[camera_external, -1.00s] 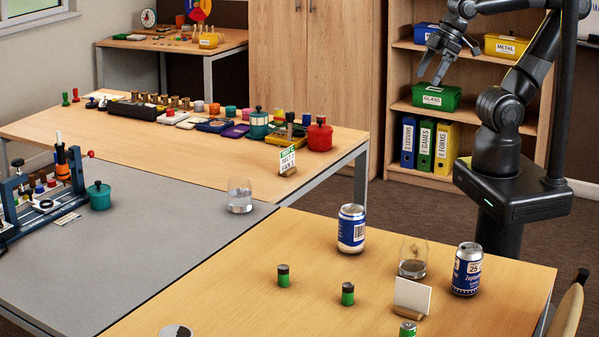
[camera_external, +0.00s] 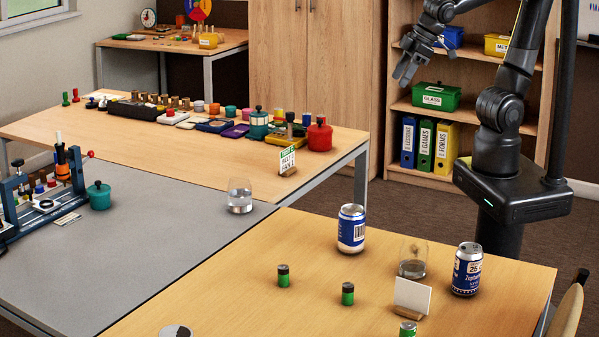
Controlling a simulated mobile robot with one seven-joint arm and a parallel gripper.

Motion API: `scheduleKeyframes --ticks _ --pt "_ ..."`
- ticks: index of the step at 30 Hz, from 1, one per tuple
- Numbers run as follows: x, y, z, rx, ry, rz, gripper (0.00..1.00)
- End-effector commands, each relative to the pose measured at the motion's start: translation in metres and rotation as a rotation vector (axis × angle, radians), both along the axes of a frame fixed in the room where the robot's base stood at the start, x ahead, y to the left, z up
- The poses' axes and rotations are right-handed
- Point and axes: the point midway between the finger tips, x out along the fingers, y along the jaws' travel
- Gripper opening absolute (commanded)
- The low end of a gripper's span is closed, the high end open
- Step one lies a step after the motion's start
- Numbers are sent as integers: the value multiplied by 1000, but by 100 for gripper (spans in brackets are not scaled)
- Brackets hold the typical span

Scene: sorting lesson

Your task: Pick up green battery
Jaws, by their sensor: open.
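Several green batteries with dark tops stand upright on the near wooden table. One green battery (camera_external: 283,276) is at the left, another green battery (camera_external: 347,294) is right of it, and a third green battery (camera_external: 407,329) is cut off by the bottom edge. My gripper (camera_external: 402,80) is open and empty. It hangs in the air in front of the bookshelf, beyond the table and well away from the batteries.
On the near table (camera_external: 235,290) stand a blue can (camera_external: 351,229), another blue can (camera_external: 467,269), a glass (camera_external: 413,262) and a white card (camera_external: 412,296) in a wooden holder. Another glass (camera_external: 240,196) stands on the grey table. The table's middle is open.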

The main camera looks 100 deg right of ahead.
Motion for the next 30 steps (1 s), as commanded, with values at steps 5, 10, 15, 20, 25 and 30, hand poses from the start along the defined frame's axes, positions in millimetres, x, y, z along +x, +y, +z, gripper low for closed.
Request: scheduleKeyframes --ticks 5,10,15,20,25,30 --pt "56 22 -11 -52 -20 -40 49" --pt "107 54 -28 -88 -67 -63 49" --pt "153 99 -52 -107 -124 -65 49" --pt "189 152 -83 -106 -183 -47 49" --pt "217 216 -125 -85 -240 -10 49" --pt "230 286 -176 -46 -284 42 49"
